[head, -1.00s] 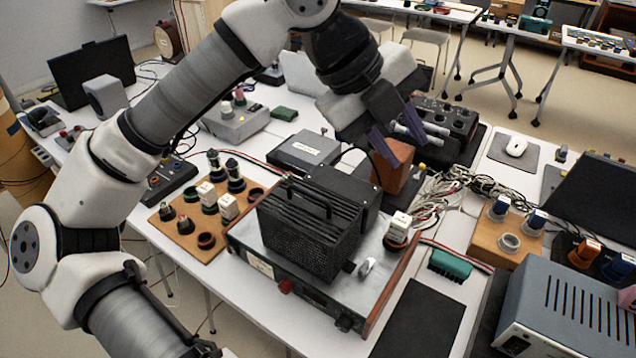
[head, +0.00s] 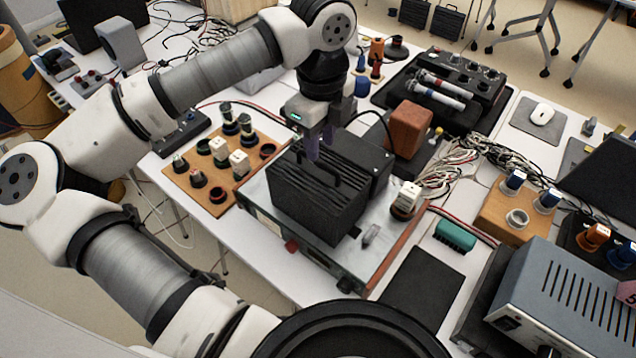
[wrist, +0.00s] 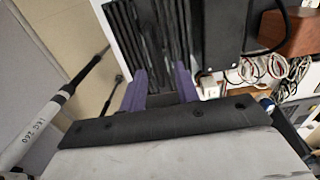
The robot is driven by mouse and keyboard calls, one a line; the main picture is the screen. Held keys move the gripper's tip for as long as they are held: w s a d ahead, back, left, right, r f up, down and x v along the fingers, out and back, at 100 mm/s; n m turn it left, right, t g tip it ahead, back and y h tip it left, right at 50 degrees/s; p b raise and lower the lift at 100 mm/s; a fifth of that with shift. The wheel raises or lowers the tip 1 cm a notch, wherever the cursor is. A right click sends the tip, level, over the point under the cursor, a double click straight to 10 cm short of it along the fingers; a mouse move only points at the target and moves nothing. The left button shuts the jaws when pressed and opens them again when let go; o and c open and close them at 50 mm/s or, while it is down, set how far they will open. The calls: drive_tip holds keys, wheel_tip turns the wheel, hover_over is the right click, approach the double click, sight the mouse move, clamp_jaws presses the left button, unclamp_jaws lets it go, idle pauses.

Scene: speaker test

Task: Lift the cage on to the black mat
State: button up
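The cage (head: 318,193) is a black ribbed box with a handle on top. It stands on a grey, wood-sided equipment case in the middle of the bench. The black mat (head: 424,288) lies flat and bare on the white bench, to the right of that case. My gripper (head: 318,150) points down over the cage, its purple fingertips close to the handle. In the wrist view the fingers (wrist: 160,84) stand apart over the cage's dark slats (wrist: 158,35). The handle is not clear there, so I cannot tell whether it lies between them.
A black box (head: 357,157) stands right behind the cage, with a brown block (head: 408,130) beyond. A white-topped knob (head: 406,200) is at the cage's right. A green connector (head: 455,235) lies behind the mat; a grey vented unit (head: 570,305) stands to its right.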

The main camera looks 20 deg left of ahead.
sight(318, 186)
drive_tip(key=f, duration=0.1)
drive_tip(key=f+p, duration=0.2)
drive_tip(key=f, duration=0.1)
drive_tip(key=shift+s+a, duration=0.2)
drive_tip(key=shift+s, duration=0.15)
drive_tip(key=shift+f, duration=0.55)
clamp_jaws()
drive_tip(key=shift+r, duration=0.1)
idle(0.5)
